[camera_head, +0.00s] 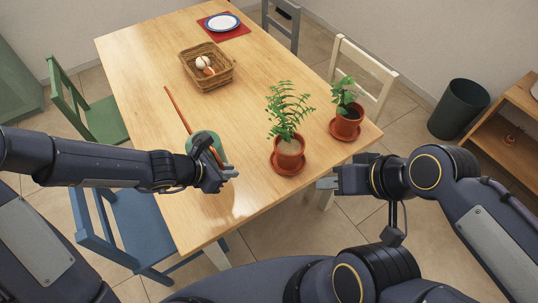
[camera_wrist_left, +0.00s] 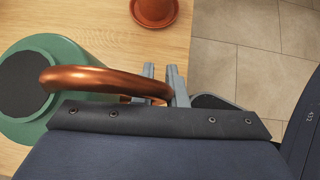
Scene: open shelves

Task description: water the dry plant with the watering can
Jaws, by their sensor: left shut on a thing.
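The watering can (camera_head: 203,139) has a green body, a copper handle and a long thin copper spout (camera_head: 177,110) pointing to the table's far left. My left gripper (camera_head: 228,175) is shut on the copper handle (camera_wrist_left: 85,76), at the table's near edge. The can's green body (camera_wrist_left: 70,50) is left of the fingers in the left wrist view. A fern (camera_head: 288,110) with pale soil stands in a terracotta pot on a saucer, right of the can. A broad-leaved plant (camera_head: 346,98) with darker soil stands behind it. My right gripper (camera_head: 326,185) is empty beyond the table's edge; its opening is unclear.
A wicker basket (camera_head: 210,78) with eggs and a plate (camera_head: 222,22) on a red mat are farther back. Chairs stand around the table, including a blue one (camera_head: 140,220) at the near left. A dark bin (camera_head: 458,110) and shelf are right.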

